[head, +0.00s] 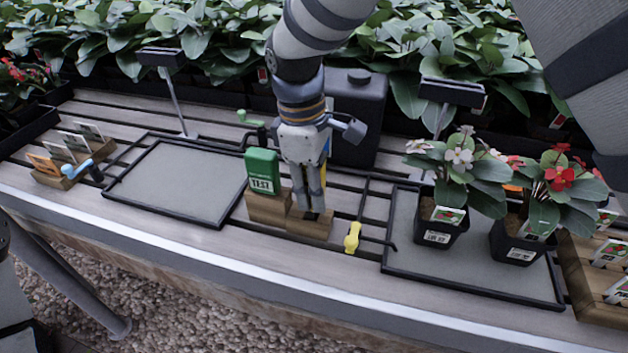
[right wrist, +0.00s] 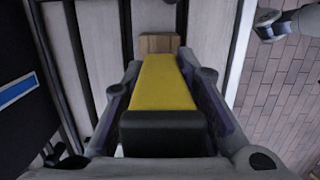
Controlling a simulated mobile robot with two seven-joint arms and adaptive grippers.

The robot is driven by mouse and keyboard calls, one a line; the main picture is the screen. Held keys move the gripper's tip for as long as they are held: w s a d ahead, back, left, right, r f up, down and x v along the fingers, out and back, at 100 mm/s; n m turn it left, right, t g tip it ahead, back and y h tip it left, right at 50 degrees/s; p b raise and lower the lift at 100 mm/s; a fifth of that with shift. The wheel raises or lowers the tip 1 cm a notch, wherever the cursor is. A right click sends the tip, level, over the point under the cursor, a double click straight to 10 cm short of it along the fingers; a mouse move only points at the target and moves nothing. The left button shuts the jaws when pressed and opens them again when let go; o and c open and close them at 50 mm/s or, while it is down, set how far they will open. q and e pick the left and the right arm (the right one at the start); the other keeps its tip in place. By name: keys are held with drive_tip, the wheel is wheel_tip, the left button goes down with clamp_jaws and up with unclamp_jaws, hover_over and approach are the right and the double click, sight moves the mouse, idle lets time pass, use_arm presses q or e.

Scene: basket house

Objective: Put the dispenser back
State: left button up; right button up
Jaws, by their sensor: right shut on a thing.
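My right gripper (head: 310,203) points straight down at the middle of the bench. It is shut on a yellow dispenser with a black end, which shows between the fingers in the right wrist view (right wrist: 162,85). In the head view the fingers hide most of it. A small wooden block (head: 312,228) lies directly under the fingertips; it also shows at the far end of the dispenser in the right wrist view (right wrist: 160,42). I cannot tell whether the dispenser touches or sits in the block. My left gripper is not in view.
A green box (head: 262,170) on its own wooden block stands close left of the gripper. A dark box (head: 358,110) stands behind. A yellow-handled tool (head: 352,238) lies to the right. Potted plants (head: 437,222) stand on the right tray (head: 465,285). The left tray (head: 180,180) is empty.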

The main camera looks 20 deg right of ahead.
idle(0.3)
drive_tip(key=shift+f, duration=1.1)
drive_tip(key=o, duration=1.1)
drive_tip(key=shift+c, duration=0.2)
